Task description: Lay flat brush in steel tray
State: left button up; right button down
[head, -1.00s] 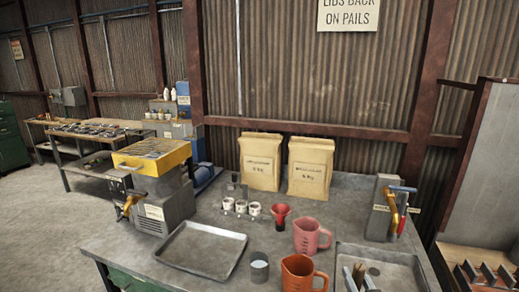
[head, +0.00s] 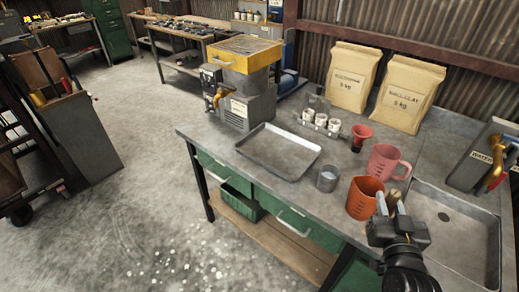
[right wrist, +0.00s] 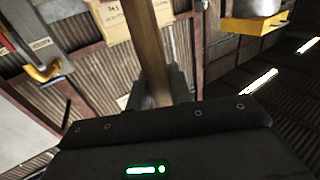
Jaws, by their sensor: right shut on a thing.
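The steel tray (head: 279,152) lies empty on the workbench, left of the middle of the bench top in the head view. My right gripper (head: 388,206) is at the front of the bench, to the right of the tray and beside an orange jug. It is shut on a brown wooden piece, which looks like the handle of the flat brush (right wrist: 148,45); in the right wrist view it stands up between the fingers. The bristles cannot be made out. My left gripper is not in view.
A sink (head: 455,235) is at the right. A yellow-topped machine (head: 246,75) stands behind the tray.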

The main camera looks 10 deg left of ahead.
aim_at(284, 154)
jog(key=u, duration=2.9)
jog(key=k, duration=0.45)
jog(key=z, duration=1.35)
jog(key=i, duration=0.5)
jog(key=z, duration=0.05)
